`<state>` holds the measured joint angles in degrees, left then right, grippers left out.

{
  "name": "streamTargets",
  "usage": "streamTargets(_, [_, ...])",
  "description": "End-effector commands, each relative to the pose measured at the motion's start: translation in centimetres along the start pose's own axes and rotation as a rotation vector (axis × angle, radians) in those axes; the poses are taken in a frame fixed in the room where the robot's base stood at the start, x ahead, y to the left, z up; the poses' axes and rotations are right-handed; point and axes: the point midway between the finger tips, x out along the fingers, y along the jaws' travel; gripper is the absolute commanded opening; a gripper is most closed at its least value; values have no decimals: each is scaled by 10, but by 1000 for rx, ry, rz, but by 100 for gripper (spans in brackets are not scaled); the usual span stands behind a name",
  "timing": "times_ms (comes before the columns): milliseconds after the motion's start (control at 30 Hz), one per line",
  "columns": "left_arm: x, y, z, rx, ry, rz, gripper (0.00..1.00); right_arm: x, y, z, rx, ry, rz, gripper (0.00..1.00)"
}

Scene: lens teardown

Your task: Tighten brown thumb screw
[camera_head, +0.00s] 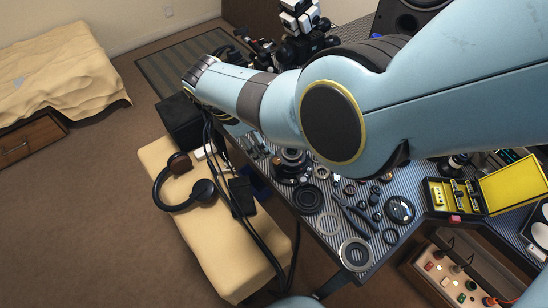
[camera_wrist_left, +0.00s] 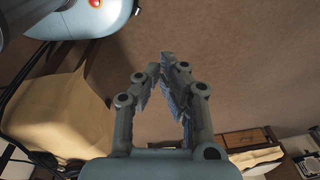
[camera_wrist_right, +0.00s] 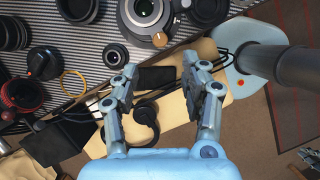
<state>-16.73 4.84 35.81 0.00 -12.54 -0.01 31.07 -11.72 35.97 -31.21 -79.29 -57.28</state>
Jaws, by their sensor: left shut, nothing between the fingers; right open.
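In the right wrist view, a small brown thumb screw (camera_wrist_right: 160,39) sticks out from the near rim of a dark lens mount (camera_wrist_right: 145,14) at the table edge. My right gripper (camera_wrist_right: 159,72) is open and empty, with its fingers apart below the screw in the picture and not touching it. My left gripper (camera_wrist_left: 161,62) is shut with nothing between its fingertips, pointing over bare brown floor. In the head view my right arm crosses over the table; I cannot make out the screw there.
The striped table (camera_head: 330,228) carries rings, tools and lens parts. A yellow case (camera_head: 512,184) stands open at right. A cream bench (camera_head: 225,250) with headphones (camera_head: 204,192) and dark cables lies beside the table.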

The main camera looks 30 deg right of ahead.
Motion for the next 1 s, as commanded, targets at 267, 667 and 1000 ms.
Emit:
streamTargets(267, [46, 8, 21, -1, -24, 5, 0, 61, 0, -2, 2, 0, 1, 46])
streamTargets(667, [63, 12, 18, -2, -16, 7, 0, 84, 0, 0, 2, 1, 1, 46])
streamTargets(1000, [62, 10, 16, -1, -13, 5, 0, 84, 0, 0, 2, 1, 1, 14])
